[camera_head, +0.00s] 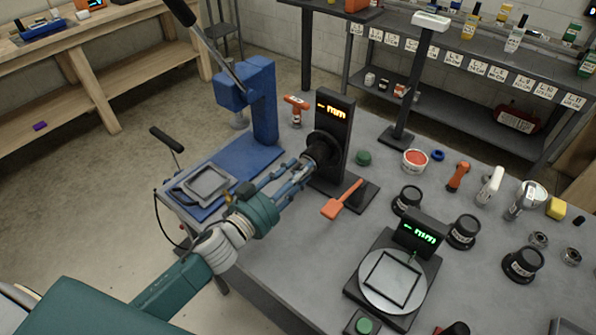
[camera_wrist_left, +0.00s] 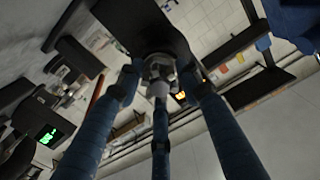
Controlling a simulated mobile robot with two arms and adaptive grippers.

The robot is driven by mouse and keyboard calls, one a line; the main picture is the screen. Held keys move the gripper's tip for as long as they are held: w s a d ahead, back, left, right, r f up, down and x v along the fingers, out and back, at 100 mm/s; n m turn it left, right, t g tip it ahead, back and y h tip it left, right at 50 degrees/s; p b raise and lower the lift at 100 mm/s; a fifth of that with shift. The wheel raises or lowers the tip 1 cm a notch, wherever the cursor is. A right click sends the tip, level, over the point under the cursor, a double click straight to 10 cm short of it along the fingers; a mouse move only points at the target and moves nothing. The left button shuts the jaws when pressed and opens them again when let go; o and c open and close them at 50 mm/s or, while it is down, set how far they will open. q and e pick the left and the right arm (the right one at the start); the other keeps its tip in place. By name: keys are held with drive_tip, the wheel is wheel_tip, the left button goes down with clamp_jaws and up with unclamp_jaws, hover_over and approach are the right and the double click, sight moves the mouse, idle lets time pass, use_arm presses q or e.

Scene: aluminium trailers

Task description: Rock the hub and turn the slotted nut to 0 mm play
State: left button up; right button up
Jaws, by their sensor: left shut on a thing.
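The black hub (camera_head: 321,146) sticks out from the black upright stand, whose display (camera_head: 334,111) shows orange dashes and "mm". My left gripper (camera_head: 303,167) reaches it from the lower left, with its blue fingers at the hub's front end. In the left wrist view, the fingers close around a small grey metal piece, which looks like the slotted nut (camera_wrist_left: 158,68), on the hub's axis. The fingertips hide part of it, and its slots are too small to make out. My right gripper is not in view.
A blue press (camera_head: 262,100) stands behind and left of the hub. An orange-handled tool (camera_head: 342,200) lies right of the gripper. A round scale (camera_head: 393,283) with a green display is nearer the front. Black knobs, a red-topped tin (camera_head: 415,161) and bottles fill the right side.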

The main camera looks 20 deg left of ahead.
use_arm(q)
drive_tip(key=shift+w+r+m, duration=0.1)
drive_tip(key=shift+r+m, duration=0.25)
drive_tip(key=shift+m, duration=0.35)
drive_tip(key=o, duration=1.1)
drive_tip(key=shift+o, duration=0.2)
drive_tip(key=shift+d, duration=0.1)
drive_tip(key=shift+s+f, duration=0.1)
drive_tip(key=shift+s, duration=0.1)
drive_tip(key=shift+s, duration=0.25)
drive_tip(key=v, duration=1.1)
drive_tip(key=shift+a, duration=0.2)
drive_tip(key=shift+s, duration=0.2)
